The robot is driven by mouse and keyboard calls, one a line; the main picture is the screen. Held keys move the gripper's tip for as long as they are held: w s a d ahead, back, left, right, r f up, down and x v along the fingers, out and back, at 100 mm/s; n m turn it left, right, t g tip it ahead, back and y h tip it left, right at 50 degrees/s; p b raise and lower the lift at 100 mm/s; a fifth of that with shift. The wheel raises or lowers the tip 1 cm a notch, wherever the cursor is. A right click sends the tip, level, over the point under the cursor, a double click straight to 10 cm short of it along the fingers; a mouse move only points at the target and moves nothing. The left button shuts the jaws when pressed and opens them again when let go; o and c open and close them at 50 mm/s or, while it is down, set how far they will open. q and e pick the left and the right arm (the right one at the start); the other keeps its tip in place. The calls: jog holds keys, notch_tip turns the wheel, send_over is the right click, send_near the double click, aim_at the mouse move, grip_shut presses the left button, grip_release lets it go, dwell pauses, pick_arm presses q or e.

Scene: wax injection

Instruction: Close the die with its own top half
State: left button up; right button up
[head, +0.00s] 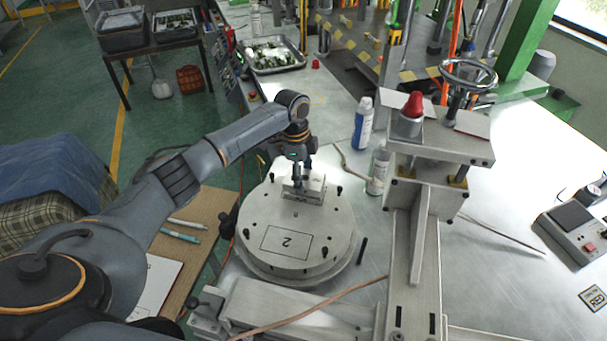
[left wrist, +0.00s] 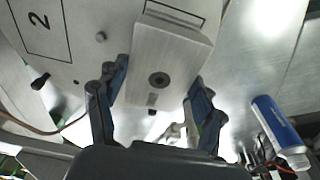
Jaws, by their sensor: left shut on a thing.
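My left gripper (head: 300,178) is shut on a small grey metal die block (head: 312,192), at the far side of the round metal plate (head: 268,216). In the left wrist view the block (left wrist: 172,55) is between the two fingers of the gripper (left wrist: 158,82), with a dark round hole in its face. It is over an outlined rectangle on the plate. I cannot tell whether it is one half or two stacked halves, or whether it touches the plate. My right gripper is not in view.
Several dark pegs stand around the plate, and an outlined 2 marks its near side. A press with a handwheel (head: 468,74) stands to the right. A blue-and-white bottle (head: 362,124) and a pale bottle (head: 378,171) stand behind the plate.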

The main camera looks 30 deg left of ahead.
pick_arm(q)
jog(key=shift+f+b, duration=0.3)
jog(key=shift+f, duration=0.3)
jog(key=o, duration=1.5)
jog(key=shift+o, duration=0.2)
jog(key=shift+f, duration=0.1)
notch_tip(320, 180, up, 12)
jog(key=a, duration=0.1)
jog(key=shift+s+a, duration=0.2)
jog(key=shift+a, duration=0.05)
